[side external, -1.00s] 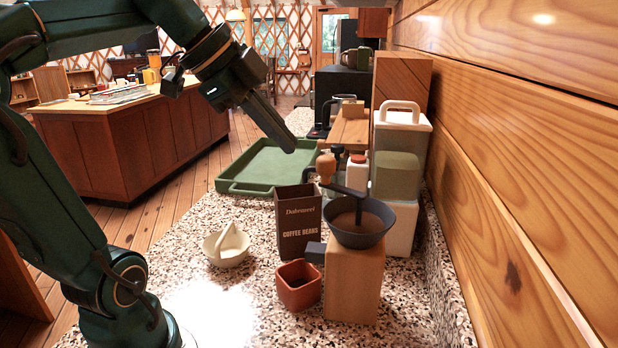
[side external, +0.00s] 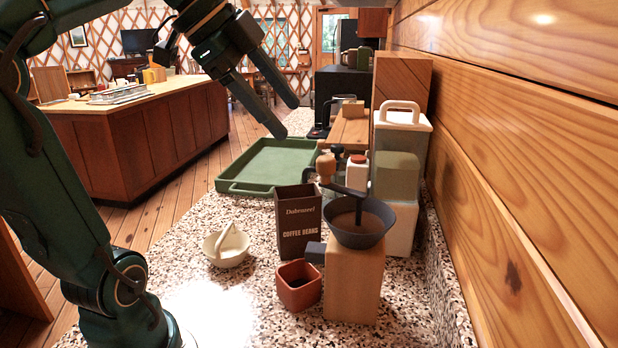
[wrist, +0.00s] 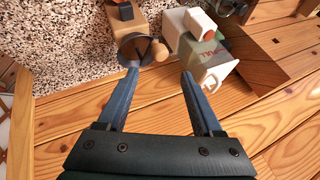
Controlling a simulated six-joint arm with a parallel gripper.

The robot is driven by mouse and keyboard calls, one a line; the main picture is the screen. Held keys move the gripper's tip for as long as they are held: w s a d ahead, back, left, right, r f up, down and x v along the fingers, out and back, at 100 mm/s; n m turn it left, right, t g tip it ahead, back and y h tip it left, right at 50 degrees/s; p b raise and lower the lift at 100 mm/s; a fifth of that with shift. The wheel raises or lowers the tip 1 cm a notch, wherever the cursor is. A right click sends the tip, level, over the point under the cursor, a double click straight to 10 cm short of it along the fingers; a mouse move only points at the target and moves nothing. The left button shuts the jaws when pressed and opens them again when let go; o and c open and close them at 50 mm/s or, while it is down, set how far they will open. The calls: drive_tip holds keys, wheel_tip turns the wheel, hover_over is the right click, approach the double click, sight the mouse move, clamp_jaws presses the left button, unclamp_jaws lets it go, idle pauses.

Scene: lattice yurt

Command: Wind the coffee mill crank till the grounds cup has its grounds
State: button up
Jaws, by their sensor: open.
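The coffee mill (side external: 353,285) stands upright on the counter, a wooden block with a dark hopper bowl (side external: 345,236) holding something brown. Its crank (side external: 345,189) reaches left to a tan knob (side external: 325,165). The mill also shows in the wrist view (wrist: 131,18), with the knob (wrist: 159,51) just beyond my fingertips. A square terracotta cup (side external: 297,294), which looks like the grounds cup, stands left of the mill; its inside is dark, contents unclear. My gripper (side external: 290,120) is open and empty, above and behind the knob, apart from it.
A dark coffee beans box (side external: 298,240) stands close behind the cup, with a white bowl (side external: 227,258) to its left. Several jars and canisters (side external: 395,175) crowd behind the mill by the wooden wall (side external: 520,150). A green tray (side external: 265,165) lies farther back.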

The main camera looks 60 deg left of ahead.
drive_tip(key=r, duration=0.1)
drive_tip(key=n+t+h, duration=0.3)
drive_tip(key=n+h, duration=1.1)
drive_tip(key=n, duration=2.2)
hover_over(335, 165)
drive_tip(key=v, duration=0.3)
drive_tip(key=f, duration=1)
drive_tip(key=shift+a+f, duration=0.1)
drive_tip(key=shift+a, duration=0.1)
drive_tip(key=shift+w+d+f, duration=0.1)
drive_tip(key=shift+d+f, duration=0.05)
drive_tip(key=shift+x, duration=2.4)
